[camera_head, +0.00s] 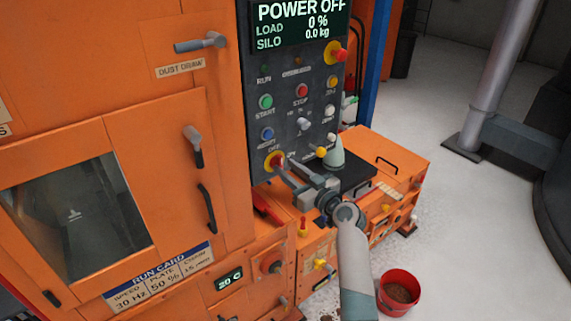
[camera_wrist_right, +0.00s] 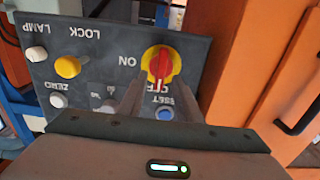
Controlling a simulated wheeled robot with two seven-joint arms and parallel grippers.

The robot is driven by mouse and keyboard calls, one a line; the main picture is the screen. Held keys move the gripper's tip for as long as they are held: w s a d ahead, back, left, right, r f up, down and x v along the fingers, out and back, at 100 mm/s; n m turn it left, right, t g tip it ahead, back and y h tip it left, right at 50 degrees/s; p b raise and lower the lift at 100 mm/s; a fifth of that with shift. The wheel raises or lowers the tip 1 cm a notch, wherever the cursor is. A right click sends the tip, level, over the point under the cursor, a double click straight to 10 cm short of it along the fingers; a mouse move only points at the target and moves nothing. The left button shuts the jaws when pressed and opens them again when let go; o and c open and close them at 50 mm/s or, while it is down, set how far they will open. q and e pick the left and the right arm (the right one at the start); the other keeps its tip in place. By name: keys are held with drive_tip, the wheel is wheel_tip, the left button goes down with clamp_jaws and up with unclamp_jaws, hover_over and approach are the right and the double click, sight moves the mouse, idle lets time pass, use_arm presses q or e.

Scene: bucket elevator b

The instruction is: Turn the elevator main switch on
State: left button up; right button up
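The main switch (camera_head: 273,160) is a red knob on a yellow disc, low on the dark control panel. The right wrist view shows it upside down (camera_wrist_right: 160,65), its red handle lined up toward the partly hidden OFF label, with ON to one side. My right gripper (camera_head: 286,166) is in front of the switch. Its two fingers (camera_wrist_right: 156,88) are apart, one on each side of the handle's line; I cannot tell whether they touch it. The display (camera_head: 300,22) reads POWER OFF. My left gripper is not in view.
A red emergency-type button (camera_head: 335,53) and several push buttons are above on the panel. A yellow knob (camera_wrist_right: 67,67) is beside the switch. A pale cone (camera_head: 334,153) stands close by my right gripper. A red bucket (camera_head: 398,292) is on the floor.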

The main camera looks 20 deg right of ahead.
drive_tip(key=shift+x, duration=0.75)
clamp_jaws()
